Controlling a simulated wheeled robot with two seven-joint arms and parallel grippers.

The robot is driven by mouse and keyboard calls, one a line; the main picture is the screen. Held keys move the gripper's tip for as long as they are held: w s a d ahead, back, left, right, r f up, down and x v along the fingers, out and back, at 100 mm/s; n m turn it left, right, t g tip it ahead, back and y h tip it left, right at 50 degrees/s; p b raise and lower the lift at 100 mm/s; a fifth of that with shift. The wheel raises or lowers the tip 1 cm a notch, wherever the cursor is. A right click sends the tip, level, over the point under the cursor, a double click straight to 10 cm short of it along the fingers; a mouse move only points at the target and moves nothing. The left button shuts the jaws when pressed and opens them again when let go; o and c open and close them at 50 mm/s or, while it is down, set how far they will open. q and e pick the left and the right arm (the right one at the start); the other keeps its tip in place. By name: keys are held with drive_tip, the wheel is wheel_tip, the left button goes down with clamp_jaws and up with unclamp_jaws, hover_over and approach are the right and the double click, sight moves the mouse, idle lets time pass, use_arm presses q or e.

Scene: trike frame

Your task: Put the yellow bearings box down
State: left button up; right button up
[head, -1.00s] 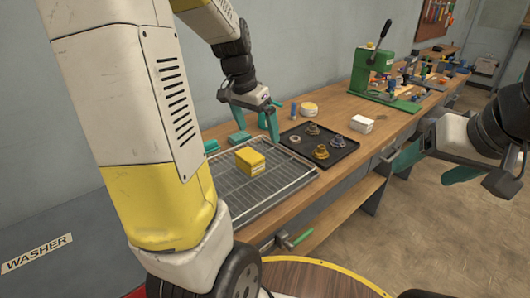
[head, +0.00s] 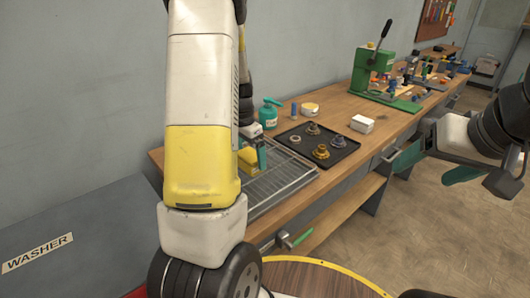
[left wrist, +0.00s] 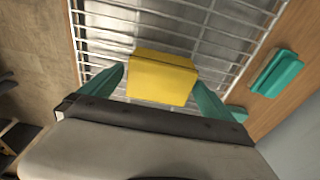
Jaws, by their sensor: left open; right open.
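The yellow bearings box (head: 248,160) rests on the wire rack (head: 290,182) on the bench, partly hidden by my left arm in the head view. In the left wrist view the yellow box (left wrist: 162,76) lies between the two teal fingers of my left gripper (left wrist: 158,90). The fingers are open, one on each side of the box; I cannot tell whether either touches it. In the head view my left gripper (head: 256,156) is mostly hidden behind the arm. My right gripper (head: 428,168) is open and empty at the right, in front of the bench.
A black tray (head: 318,162) with several bearing parts lies right of the rack. A teal spray bottle (head: 269,114), a blue cylinder (head: 294,109) and a white box (head: 362,124) stand nearby. A green press (head: 375,75) stands farther along.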

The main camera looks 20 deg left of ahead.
use_arm(q)
drive_tip(key=shift+f, duration=0.4)
drive_tip(key=shift+c, duration=0.4)
drive_tip(key=c, duration=1.6)
drive_tip(key=shift+w+r, duration=0.1)
drive_tip(key=shift+r, duration=0.05)
drive_tip(key=shift+c, duration=0.2)
